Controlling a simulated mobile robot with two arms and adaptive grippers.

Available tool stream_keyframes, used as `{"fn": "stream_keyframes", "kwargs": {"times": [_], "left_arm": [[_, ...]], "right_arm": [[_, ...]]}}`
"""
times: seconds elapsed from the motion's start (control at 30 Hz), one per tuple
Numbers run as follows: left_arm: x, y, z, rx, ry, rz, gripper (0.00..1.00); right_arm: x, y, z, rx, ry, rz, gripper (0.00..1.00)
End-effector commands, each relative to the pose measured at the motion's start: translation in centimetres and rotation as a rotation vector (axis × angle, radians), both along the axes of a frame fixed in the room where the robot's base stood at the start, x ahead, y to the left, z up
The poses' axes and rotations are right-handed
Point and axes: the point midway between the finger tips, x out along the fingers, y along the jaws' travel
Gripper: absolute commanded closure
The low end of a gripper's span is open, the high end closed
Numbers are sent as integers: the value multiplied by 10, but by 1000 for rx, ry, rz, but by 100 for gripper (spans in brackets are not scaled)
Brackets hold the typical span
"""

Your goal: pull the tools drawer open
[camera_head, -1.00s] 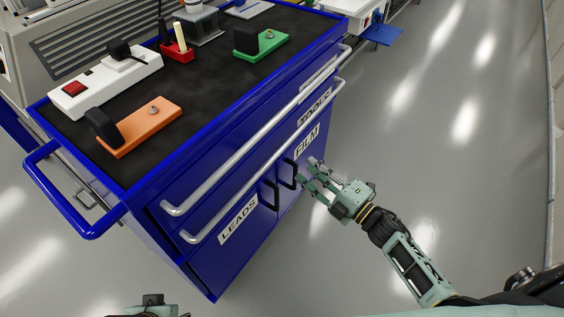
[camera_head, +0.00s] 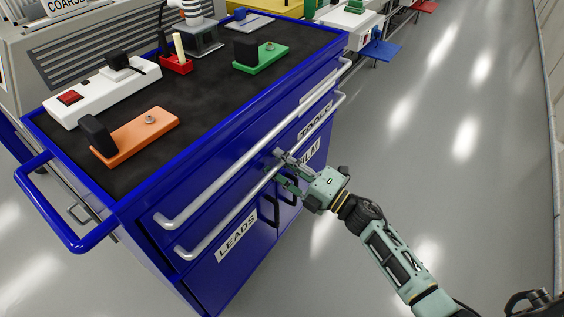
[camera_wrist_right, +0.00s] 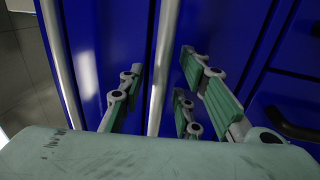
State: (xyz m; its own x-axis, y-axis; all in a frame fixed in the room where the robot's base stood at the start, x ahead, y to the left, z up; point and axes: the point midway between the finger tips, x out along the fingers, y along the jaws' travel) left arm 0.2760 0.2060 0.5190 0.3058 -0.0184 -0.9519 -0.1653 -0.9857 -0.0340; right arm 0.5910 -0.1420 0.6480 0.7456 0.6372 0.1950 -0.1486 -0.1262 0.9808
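In the right wrist view the bar (camera_wrist_right: 165,65) runs between the spread fingers of the gripper (camera_wrist_right: 165,92), with gaps on both sides. My left gripper is not in view.
The upper bar handle (camera_head: 190,203) runs parallel just above. Below are doors labelled "LEADS" (camera_head: 237,236) and "FILM", with black handles. A blue side rail (camera_head: 45,205) sticks out at left. The black top holds orange (camera_head: 135,137), green and white items. Grey floor (camera_head: 450,200) at right is clear.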

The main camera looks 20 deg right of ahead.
Motion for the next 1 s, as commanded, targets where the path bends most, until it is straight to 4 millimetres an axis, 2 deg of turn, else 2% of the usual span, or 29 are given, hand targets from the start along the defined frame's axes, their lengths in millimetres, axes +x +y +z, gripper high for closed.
{"fn": "stream_keyframes", "kwargs": {"times": [0.2, 0.57, 1.0], "left_arm": [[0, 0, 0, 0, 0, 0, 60], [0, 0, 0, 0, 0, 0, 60], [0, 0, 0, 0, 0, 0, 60]], "right_arm": [[0, 0, 0, 1, 1, 0, 69], [0, 0, 0, 0, 2, -1, 100], [0, 0, -1, 0, 2, -1, 100]]}}
